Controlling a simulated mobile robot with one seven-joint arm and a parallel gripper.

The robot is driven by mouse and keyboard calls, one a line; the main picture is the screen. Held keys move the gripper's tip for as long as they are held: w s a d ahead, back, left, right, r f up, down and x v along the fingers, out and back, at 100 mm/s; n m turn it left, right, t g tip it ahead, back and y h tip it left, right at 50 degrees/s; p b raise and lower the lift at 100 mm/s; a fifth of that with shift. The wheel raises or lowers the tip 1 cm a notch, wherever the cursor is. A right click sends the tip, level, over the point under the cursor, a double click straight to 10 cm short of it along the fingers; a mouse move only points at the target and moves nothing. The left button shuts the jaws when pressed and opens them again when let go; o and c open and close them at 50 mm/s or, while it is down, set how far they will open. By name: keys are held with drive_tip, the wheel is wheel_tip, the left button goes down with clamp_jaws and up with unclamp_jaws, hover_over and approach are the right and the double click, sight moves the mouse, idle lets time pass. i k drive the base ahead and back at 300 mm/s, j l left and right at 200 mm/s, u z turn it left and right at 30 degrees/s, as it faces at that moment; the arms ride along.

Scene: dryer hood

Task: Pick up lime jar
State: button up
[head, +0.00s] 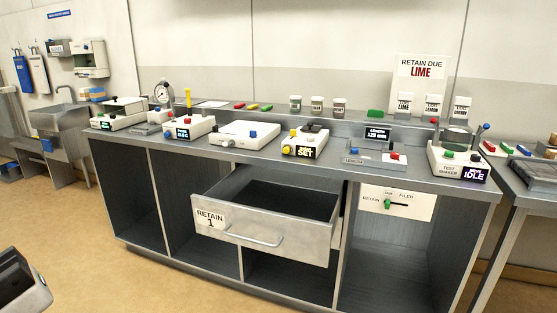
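A white container labelled LIME (404,104) stands on the raised back ledge of the bench, right of centre, below a sign reading RETAIN DUE LIME (421,72). Two similar containers stand to its right, the nearer labelled LEMON (433,106). Three small lidded jars (317,104) stand further left on the same ledge; their labels are too small to read surely. I cannot tell whether one of these is also lime.
An open, empty-looking drawer marked RETAIN 1 (270,235) juts from the bench front. Several devices stand on the worktop (345,172), including a test shaker (457,160) at right. A grey and black object (22,285) cuts into the lower left. The floor at left is clear.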

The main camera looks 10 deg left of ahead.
sight(295, 106)
drive_tip(key=i+j, duration=0.35)
drive_tip(key=j, duration=0.15)
drive_tip(key=i+j, duration=0.3)
drive_tip(key=j, duration=0.2)
drive_tip(key=i+j, duration=0.65)
drive_tip(key=j, duration=0.3)
drive_tip(key=i+j, duration=0.35)
drive_tip(key=j, duration=0.15)
drive_tip(key=i+j, duration=0.3)
drive_tip(key=j, duration=0.2)
drive_tip(key=i+j, duration=0.35)
drive_tip(key=j, duration=0.15)
drive_tip(key=i+j, duration=0.3)
drive_tip(key=j, duration=0.2)
drive_tip(key=i+j+z, duration=0.15)
drive_tip(key=z, duration=1.5)
